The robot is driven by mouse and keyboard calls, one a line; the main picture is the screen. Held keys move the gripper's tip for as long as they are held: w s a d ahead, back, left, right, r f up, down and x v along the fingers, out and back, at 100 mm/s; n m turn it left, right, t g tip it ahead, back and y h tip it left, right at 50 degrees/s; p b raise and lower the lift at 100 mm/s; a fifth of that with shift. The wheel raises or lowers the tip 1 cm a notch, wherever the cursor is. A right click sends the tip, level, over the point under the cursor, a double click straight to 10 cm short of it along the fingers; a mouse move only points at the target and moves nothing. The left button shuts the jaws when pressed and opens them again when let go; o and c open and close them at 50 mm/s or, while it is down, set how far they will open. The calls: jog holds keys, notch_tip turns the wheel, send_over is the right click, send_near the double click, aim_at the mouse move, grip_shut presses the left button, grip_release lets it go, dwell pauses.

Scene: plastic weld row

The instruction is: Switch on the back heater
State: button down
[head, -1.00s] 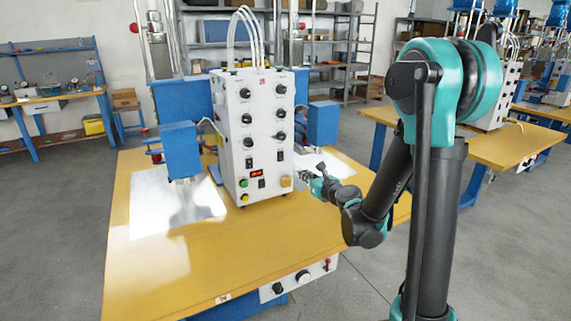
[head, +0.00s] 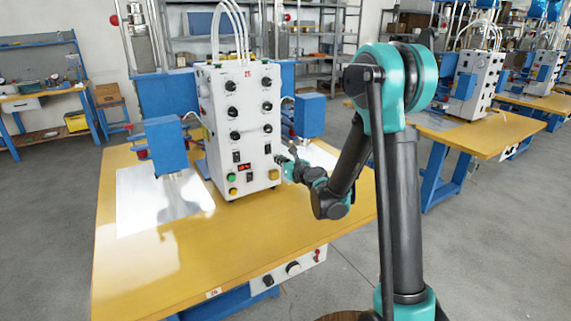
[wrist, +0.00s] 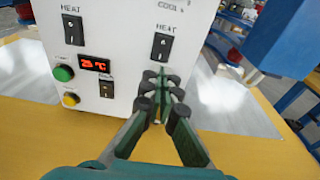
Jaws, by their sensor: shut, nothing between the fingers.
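The white control box (head: 225,88) stands on the yellow table. In the wrist view its front has two black rocker switches marked HEAT, a left one (wrist: 73,29) and a right one (wrist: 161,46). No label I can read says which is the back heater. Both rockers' on or off positions are unclear. My gripper (wrist: 161,82) is shut and empty, its fingertips just below the right HEAT switch and close to the panel; I cannot tell if they touch. In the head view my gripper (head: 284,160) is at the box's lower right front.
Below the switches are a red temperature display (wrist: 95,64), a green button (wrist: 63,73), a yellow button (wrist: 71,99) and a small rocker (wrist: 106,89). Several knobs sit higher on the box. Blue press heads flank it, one on the left (head: 166,145) and one on the right (head: 310,115).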

aim_at(269, 153)
jog(key=shift+x, duration=2.45)
jog(key=shift+w, duration=0.1)
jog(key=shift+w+a+f, duration=0.15)
jog(key=shift+w+a, duration=0.1)
jog(key=shift+d, duration=0.1)
